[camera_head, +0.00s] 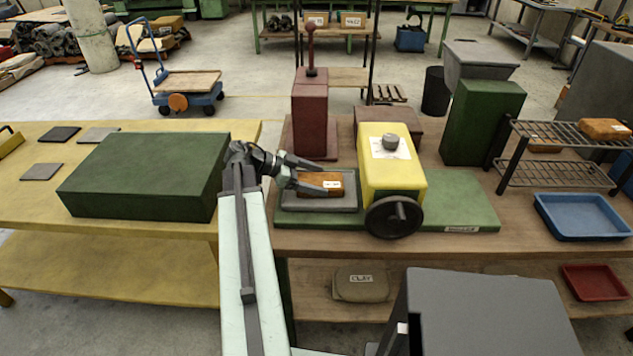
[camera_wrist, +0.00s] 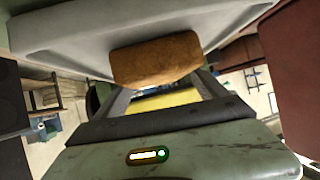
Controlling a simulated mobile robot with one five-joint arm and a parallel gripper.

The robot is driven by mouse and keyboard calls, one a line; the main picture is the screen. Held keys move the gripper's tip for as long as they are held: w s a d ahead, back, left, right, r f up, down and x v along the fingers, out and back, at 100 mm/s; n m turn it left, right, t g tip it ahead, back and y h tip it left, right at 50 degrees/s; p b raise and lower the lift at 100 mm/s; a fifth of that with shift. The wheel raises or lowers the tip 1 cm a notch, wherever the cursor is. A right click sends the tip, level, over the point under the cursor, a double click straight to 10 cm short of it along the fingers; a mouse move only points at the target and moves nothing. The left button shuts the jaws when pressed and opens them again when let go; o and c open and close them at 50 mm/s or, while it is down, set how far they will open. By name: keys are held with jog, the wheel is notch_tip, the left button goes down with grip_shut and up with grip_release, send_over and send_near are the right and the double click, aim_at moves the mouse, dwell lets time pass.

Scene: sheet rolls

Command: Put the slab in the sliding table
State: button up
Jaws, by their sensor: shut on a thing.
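The slab (camera_head: 318,186) is a small orange-brown block with a white label. It is over or within the grey rimmed tray of the sliding table (camera_head: 318,205), left of the yellow machine head. My gripper (camera_head: 322,176) reaches in from the left and is shut on the slab. In the wrist view the slab (camera_wrist: 155,60) sits between the fingers of my gripper (camera_wrist: 160,88), with the grey tray (camera_wrist: 75,28) right behind it. I cannot tell whether the slab's underside touches the tray floor.
The yellow head (camera_head: 405,165) with its black handwheel (camera_head: 394,217) stands close on the right. A dark red column (camera_head: 312,120) rises behind the tray. A large green box (camera_head: 150,172) lies on the yellow table to the left. A blue tray (camera_head: 583,217) is far right.

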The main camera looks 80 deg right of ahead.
jog(key=o, duration=1.9)
jog(key=shift+w+r+p, duration=0.2)
jog(key=shift+r+p, duration=0.1)
jog(key=shift+p, duration=0.1)
jog(key=p+v, duration=0.5)
jog(key=v, duration=0.5)
jog(key=shift+w+a+r, duration=0.15)
jog(key=shift+w+r, duration=0.1)
jog(key=shift+w+a, duration=0.15)
jog(key=shift+w, duration=0.25)
